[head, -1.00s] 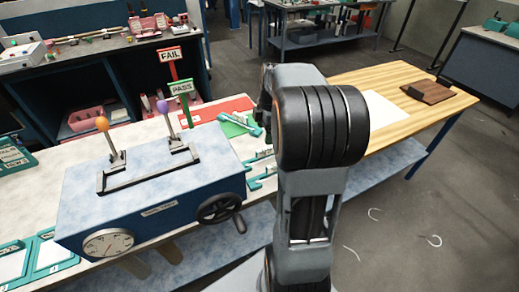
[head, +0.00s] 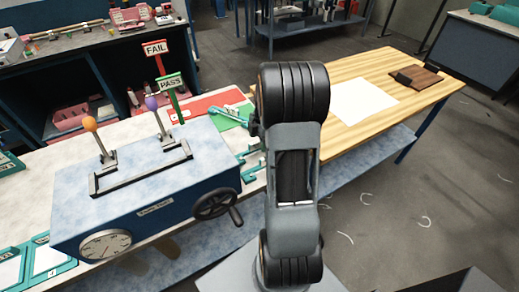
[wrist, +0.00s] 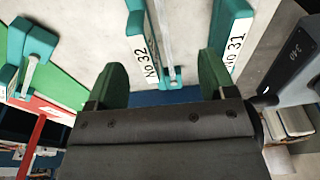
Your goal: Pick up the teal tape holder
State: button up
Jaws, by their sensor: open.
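Several teal holders lie on the bench, and I cannot tell for sure which is the tape holder. In the wrist view one teal holder with a pale rod (wrist: 166,72) lies between and beyond my fingers, flanked by white labels No 32 (wrist: 143,55) and No 31 (wrist: 236,45). Another teal holder (wrist: 33,50) is at the upper left; a teal holder also lies on the green patch in the head view (head: 232,117). My gripper (wrist: 162,72) has two green fingers spread apart with nothing visibly held. In the head view my arm hides it.
A blue machine (head: 150,200) with levers, a dial and a handwheel stands on the bench at left. PASS (head: 171,83) and FAIL (head: 157,48) signs rise behind it. A wooden table (head: 345,115) with white paper and a dark brown board is at right.

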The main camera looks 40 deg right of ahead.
aim_at(259, 149)
jog(key=shift+a+f+p, duration=0.15)
jog(key=shift+f+p, duration=0.25)
jog(key=shift+f, duration=1.75)
jog(key=shift+c, duration=0.2)
jog(key=c, duration=1)
notch_tip(259, 149, up, 10)
jog(key=shift+r+b, duration=0.1)
jog(key=shift+b, duration=0.6)
jog(key=o, duration=0.4)
grip_shut()
